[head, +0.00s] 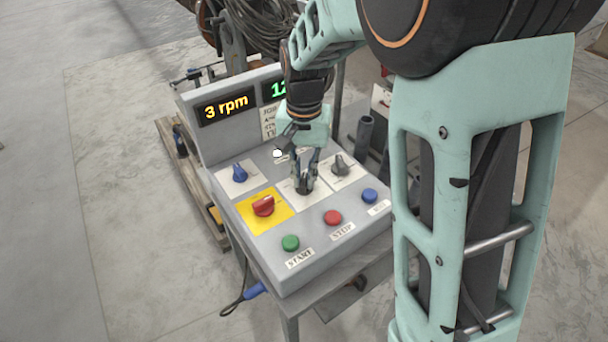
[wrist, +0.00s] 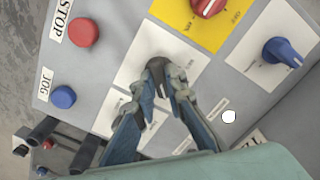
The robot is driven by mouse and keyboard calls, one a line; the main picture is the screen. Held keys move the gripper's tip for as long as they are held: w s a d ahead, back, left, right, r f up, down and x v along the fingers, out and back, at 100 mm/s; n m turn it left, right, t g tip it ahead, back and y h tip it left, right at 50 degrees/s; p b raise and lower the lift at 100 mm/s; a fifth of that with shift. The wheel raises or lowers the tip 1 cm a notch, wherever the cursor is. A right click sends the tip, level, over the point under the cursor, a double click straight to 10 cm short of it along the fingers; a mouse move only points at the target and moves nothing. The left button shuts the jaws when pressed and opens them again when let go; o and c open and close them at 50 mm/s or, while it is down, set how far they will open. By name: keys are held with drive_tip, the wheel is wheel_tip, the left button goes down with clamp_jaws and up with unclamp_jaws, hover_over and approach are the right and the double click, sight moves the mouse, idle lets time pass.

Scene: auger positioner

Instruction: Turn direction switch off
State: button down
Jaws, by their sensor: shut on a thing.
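The control box (head: 207,155) stands on a stand in the head view. A dark switch is on the middle white plate (head: 288,184), between the red knob and the grey knob; I cannot read its label. My gripper (head: 304,188) points down at this switch, with its fingertips shut around it. In the wrist view, my gripper (wrist: 160,70) closes on the dark switch over the white plate (wrist: 134,64). The fingers hide most of the switch, so its setting cannot be told.
Close around are a red knob (head: 263,206) on yellow, a blue knob (head: 239,173) and a grey knob (head: 340,164). Green START (head: 290,242), red STOP (head: 332,217) and blue JOG (head: 370,195) buttons line the front. A display (head: 226,106) reads 3 rpm.

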drive_tip(key=n, duration=0.4)
drive_tip(key=shift+n+p, duration=0.45)
drive_tip(key=shift+n, duration=1.85)
drive_tip(key=c, duration=2)
unclamp_jaws()
drive_tip(key=shift+o, duration=0.2)
drive_tip(key=shift+r, duration=0.1)
